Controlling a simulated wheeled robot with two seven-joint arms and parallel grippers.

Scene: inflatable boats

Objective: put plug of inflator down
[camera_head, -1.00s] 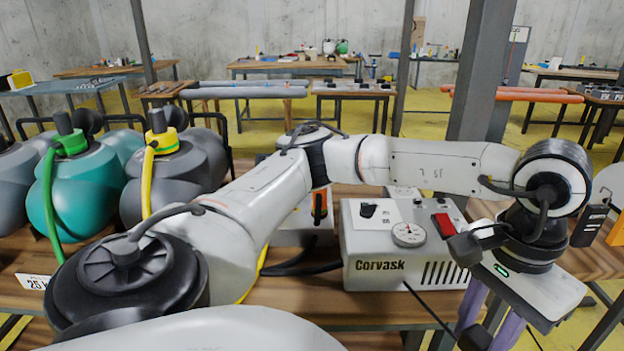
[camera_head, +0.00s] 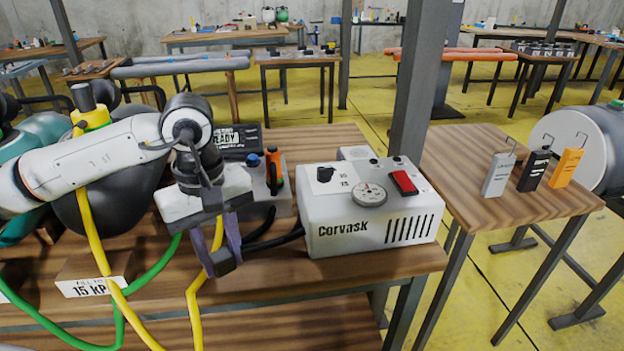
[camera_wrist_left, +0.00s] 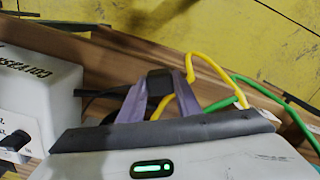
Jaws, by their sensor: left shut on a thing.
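The inflator, a white box marked Corvask (camera_head: 345,225) with a gauge and a red switch, stands on the wooden bench; part of it shows at the left of the left wrist view (camera_wrist_left: 38,90). My left gripper (camera_head: 222,250), with purple fingers, points down just left of the inflator, near the bench's front edge. It is shut on a small dark block, seemingly the plug (camera_head: 224,264); it also shows between the fingers in the left wrist view (camera_wrist_left: 159,83). I cannot tell whether the plug touches the bench. My right gripper is not in view.
A yellow hose (camera_head: 193,305) passes close by the gripper, and a green hose (camera_head: 150,275) runs left of it. Dark hoses (camera_head: 270,238) lie between gripper and inflator. A sign marked 15 kP (camera_head: 95,287) stands left. Side table (camera_head: 470,195) holds three small devices.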

